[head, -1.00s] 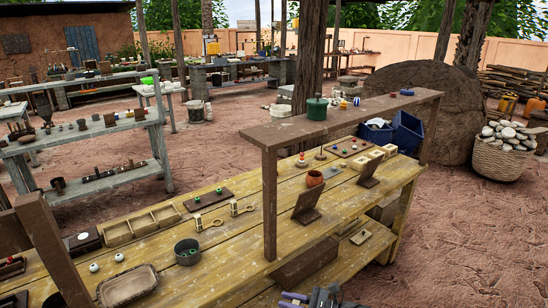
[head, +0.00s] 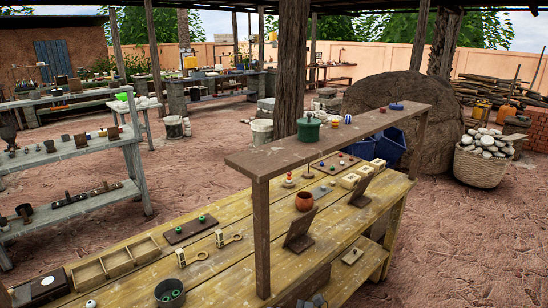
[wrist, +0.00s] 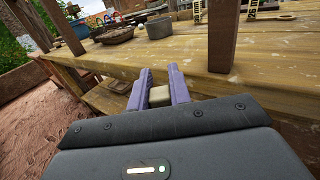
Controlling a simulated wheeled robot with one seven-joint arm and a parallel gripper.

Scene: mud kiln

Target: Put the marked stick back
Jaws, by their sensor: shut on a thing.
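My gripper (wrist: 158,88) is shut on a pale tan, blunt-ended piece (wrist: 160,96) in the wrist view. The piece sits between the two purple fingers, and the fingers hide most of its length. I see no mark on it, so I cannot tell whether it is the marked stick. In the head view my gripper shows only in part at the bottom edge, in front of the workbench (head: 215,262). In the wrist view the fingers point toward the bench's front side, close to a brown post (wrist: 222,40).
A brown raised shelf (head: 280,155) crosses the bench on posts. A compartment tray (head: 118,262), a dark pot (head: 170,292), a red-brown pot (head: 304,201) and pale blocks (head: 351,181) stand on the bench. A stone basket (head: 482,165) stands right; bare ground lies between.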

